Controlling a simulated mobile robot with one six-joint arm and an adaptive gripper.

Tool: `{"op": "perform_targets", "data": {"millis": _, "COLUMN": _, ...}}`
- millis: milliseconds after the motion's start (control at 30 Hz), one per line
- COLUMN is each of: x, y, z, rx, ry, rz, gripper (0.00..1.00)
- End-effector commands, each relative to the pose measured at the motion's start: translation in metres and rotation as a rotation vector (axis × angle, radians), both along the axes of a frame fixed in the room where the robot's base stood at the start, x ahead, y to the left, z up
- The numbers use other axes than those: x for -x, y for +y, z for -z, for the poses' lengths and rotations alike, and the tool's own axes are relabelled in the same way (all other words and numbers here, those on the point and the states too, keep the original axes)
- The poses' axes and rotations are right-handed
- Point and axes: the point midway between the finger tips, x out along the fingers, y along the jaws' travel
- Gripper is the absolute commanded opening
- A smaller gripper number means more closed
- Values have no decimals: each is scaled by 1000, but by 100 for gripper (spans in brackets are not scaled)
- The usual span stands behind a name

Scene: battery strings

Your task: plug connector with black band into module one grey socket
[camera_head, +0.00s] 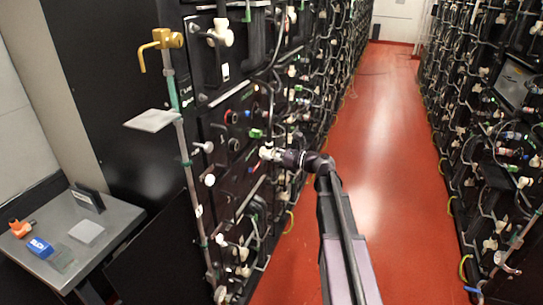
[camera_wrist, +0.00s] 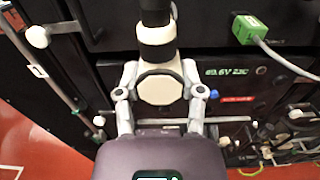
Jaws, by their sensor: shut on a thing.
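My gripper (camera_wrist: 158,88) is shut on the connector with the black band (camera_wrist: 155,52), seen in the wrist view. The connector has a cream body, a dark band around it and a black upper end. In the head view my gripper (camera_head: 276,155) is at the face of the left battery rack, with a pale piece at its tip. A dark module front (camera_wrist: 235,85) lies behind the connector, with a "69.6V 22C" readout. I cannot make out the grey socket or whether the connector touches the module.
A green plug (camera_wrist: 246,29) with a grey cable is at upper right in the wrist view. Left rack cables and white knobs (camera_head: 210,180) crowd the face. A grey side table (camera_head: 115,222) stands at left. The red aisle floor (camera_head: 385,120) is clear.

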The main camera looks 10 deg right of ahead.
Motion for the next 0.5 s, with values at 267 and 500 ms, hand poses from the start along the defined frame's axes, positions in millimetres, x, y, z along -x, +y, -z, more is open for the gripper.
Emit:
{"op": "perform_targets", "data": {"millis": 267, "x": -1, "y": 1, "z": 0, "rx": 0, "ry": 0, "rz": 0, "gripper": 0}}
{"op": "perform_targets", "data": {"millis": 500, "x": -6, "y": 8, "z": 0, "rx": 0, "ry": 0, "rz": -1, "gripper": 0}}
